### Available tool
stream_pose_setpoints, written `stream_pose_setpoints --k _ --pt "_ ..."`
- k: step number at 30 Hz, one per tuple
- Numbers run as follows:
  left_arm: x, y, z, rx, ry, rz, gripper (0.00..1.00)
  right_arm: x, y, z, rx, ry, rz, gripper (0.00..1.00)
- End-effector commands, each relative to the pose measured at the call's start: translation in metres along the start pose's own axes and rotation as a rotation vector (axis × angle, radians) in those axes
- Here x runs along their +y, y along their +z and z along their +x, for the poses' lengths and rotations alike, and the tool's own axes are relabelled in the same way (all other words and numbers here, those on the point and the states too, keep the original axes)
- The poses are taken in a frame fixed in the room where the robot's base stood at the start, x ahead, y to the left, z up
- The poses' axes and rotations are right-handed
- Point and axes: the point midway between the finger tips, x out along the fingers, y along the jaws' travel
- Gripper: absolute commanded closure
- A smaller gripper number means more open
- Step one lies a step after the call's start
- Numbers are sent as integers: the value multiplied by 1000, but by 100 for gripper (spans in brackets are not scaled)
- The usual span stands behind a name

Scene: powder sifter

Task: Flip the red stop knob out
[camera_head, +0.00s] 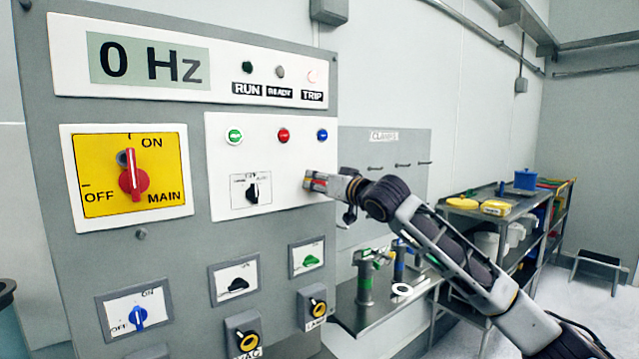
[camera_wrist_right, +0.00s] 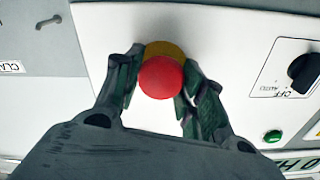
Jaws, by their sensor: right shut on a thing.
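The red stop knob (camera_wrist_right: 161,78) is round and sits in front of a yellow collar (camera_wrist_right: 166,48) on a white panel plate in the right wrist view. My right gripper (camera_head: 314,183) reaches the right edge of the control panel (camera_head: 186,247) in the head view. In the right wrist view its two dark fingers lie on either side of the knob and are shut on it. In the head view the knob is mostly hidden by the fingers. My left gripper is not in view.
A yellow main switch with a red handle (camera_head: 132,178) is on the panel's left. A black selector (camera_head: 253,191) and small green, red and blue buttons are near my gripper. A metal bench (camera_head: 375,317) and a shelf rack (camera_head: 508,213) stand to the right.

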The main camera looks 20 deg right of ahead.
Motion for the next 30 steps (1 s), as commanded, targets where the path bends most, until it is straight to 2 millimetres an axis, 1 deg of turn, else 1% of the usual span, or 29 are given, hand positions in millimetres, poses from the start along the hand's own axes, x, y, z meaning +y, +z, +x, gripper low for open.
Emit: stream_pose_setpoints --k 12,20,21,26,30 --pt "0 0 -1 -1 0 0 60 0 1 -12 -2 1 0 100" --pt "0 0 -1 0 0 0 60 0 1 -12 -3 1 0 100" --pt "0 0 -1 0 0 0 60 0 2 -12 -3 1 0 58" --pt "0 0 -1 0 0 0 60 0 1 -12 -2 1 0 37" --pt "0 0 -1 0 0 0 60 0 0 -12 -1 1 0 37"
